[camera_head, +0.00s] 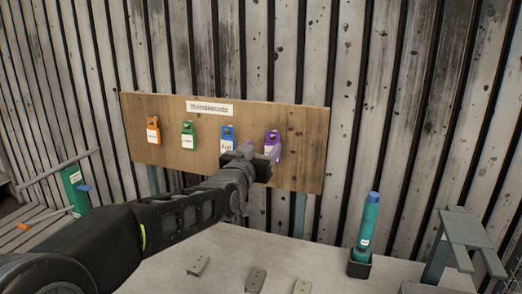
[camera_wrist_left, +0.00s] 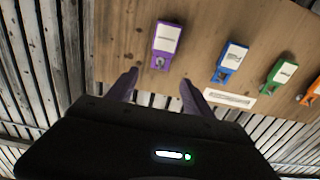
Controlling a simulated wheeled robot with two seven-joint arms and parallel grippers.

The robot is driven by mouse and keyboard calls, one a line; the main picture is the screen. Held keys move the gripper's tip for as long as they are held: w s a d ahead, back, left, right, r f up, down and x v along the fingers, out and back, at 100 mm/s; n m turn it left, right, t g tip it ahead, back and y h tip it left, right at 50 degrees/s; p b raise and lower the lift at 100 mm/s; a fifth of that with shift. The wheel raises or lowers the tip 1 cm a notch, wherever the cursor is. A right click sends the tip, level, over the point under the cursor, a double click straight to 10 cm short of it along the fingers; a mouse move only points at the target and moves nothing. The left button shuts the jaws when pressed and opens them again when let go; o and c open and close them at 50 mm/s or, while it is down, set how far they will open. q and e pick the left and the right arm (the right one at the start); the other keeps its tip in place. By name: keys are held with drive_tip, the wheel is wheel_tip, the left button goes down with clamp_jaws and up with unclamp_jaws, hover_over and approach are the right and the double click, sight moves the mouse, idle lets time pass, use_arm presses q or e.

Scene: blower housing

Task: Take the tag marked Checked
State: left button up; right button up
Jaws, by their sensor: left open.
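Four tags hang in a row on a wooden board (camera_head: 225,172): orange (camera_head: 153,131), green (camera_head: 188,135), blue (camera_head: 227,139) and purple (camera_head: 272,141). Each has a white label, too small to read, so I cannot tell which is marked Checked. My left gripper (camera_head: 266,158) is at the board by the purple tag and partly covers it. In the left wrist view the open fingers (camera_wrist_left: 158,92) are spread below the purple tag (camera_wrist_left: 166,40), with nothing between them. The blue tag (camera_wrist_left: 231,60) and green tag (camera_wrist_left: 278,75) are to its right. My right gripper is out of view.
A printed strip (camera_head: 210,108) is on the board's top. A corrugated wall (camera_head: 375,110) stands behind.

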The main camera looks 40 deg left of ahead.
sight(269, 144)
use_arm(q)
drive_tip(key=p+x, duration=0.3)
drive_tip(key=x, duration=0.4)
drive_tip(key=shift+w, duration=0.3)
drive_tip(key=shift+a, duration=0.1)
drive_tip(key=shift+c, duration=0.3)
clamp_jaws()
drive_tip(key=shift+r, duration=0.65)
